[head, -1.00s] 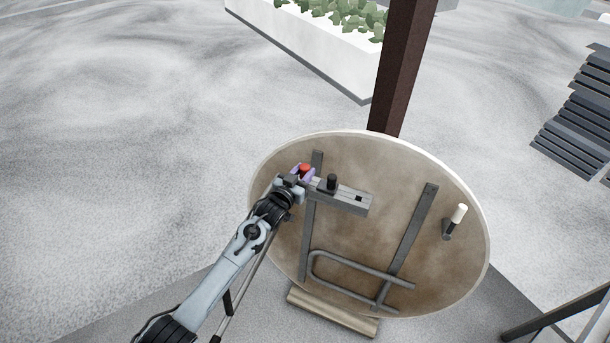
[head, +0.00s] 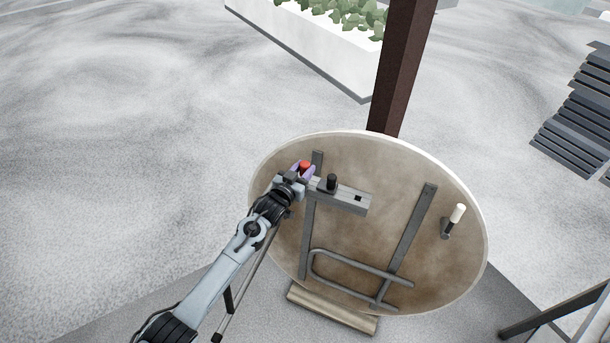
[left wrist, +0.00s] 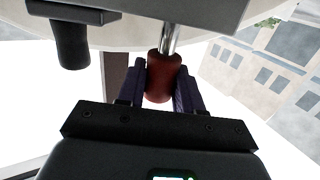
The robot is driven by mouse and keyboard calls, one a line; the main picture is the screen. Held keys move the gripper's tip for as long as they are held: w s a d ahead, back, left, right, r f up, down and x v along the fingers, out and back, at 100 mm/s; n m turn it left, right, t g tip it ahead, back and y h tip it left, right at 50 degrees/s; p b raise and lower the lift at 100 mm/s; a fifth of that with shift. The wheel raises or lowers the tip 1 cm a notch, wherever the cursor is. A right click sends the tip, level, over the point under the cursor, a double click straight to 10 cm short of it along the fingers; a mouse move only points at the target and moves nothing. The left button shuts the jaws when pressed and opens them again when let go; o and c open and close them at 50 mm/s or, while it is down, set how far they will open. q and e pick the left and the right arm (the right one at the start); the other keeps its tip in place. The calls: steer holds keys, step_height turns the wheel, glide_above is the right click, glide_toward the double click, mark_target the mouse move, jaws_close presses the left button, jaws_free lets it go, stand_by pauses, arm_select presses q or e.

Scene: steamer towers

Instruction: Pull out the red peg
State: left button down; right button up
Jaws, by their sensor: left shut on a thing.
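The red peg (head: 305,165) is at the left end of a grey bar (head: 345,198) mounted on the round tan board (head: 350,260). In the left wrist view the red peg (left wrist: 163,78) has a rounded red handle and a shiny metal shaft running up to the grey bar (left wrist: 150,10). My left gripper (head: 304,172) is shut on the red handle, with its purple fingers on both sides; the fingers also show in the left wrist view (left wrist: 162,90). The end of the shaft is hidden. My right gripper is not in view.
A black peg (head: 332,181) stands on the bar next to the red one, and an empty square hole (head: 358,198) lies further right. A white-tipped handle (head: 457,214) sticks out at the board's right. A dark brown post (head: 399,70) stands behind the board.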

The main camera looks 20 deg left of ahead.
arm_select(q)
steer(key=shift+r+p, duration=2.35)
steer(key=shift+r, duration=0.4)
